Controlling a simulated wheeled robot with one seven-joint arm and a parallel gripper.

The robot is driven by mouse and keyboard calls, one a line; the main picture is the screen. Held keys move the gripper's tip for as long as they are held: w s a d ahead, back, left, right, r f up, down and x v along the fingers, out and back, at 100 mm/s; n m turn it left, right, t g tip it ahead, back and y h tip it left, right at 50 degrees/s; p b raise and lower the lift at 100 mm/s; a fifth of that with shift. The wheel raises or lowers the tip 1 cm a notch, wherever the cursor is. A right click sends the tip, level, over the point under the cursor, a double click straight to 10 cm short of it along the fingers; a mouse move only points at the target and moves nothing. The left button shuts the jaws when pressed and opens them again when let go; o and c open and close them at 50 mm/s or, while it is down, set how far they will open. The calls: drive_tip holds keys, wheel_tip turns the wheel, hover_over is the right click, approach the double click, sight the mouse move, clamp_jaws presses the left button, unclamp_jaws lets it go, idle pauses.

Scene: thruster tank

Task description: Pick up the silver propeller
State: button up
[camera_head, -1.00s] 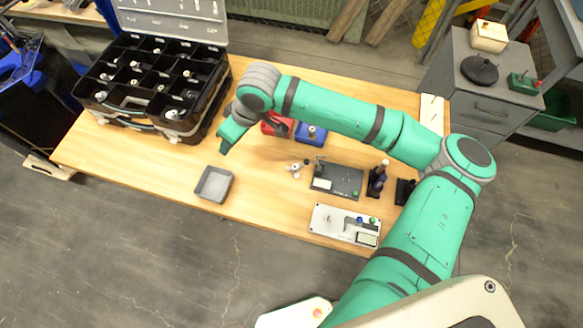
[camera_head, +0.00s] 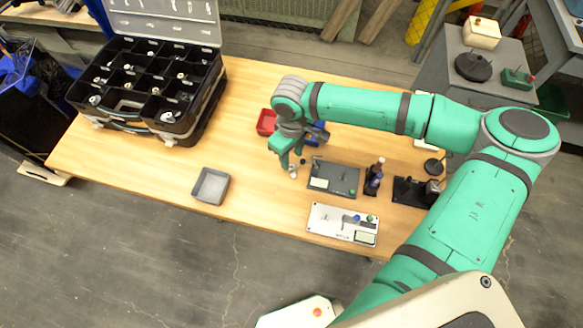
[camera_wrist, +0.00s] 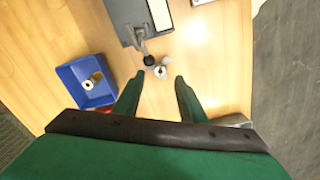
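The silver propeller (camera_wrist: 160,70) lies on the wooden table, just beyond and between my fingertips in the wrist view. In the head view my gripper (camera_head: 292,160) points down at the table. I cannot tell its exact height above the propeller.
A blue bin (camera_wrist: 76,79) with a metal part stands left in the wrist view. A red bin (camera_head: 265,122) is behind my gripper. A dark grey fixture (camera_head: 345,185) is close right. A grey tray (camera_head: 199,188) and black organizer case (camera_head: 207,103) stand left; table between is clear.

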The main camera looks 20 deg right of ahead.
sight(292, 168)
wheel_tip(292, 168, down, 5)
idle(0.3)
clamp_jaws()
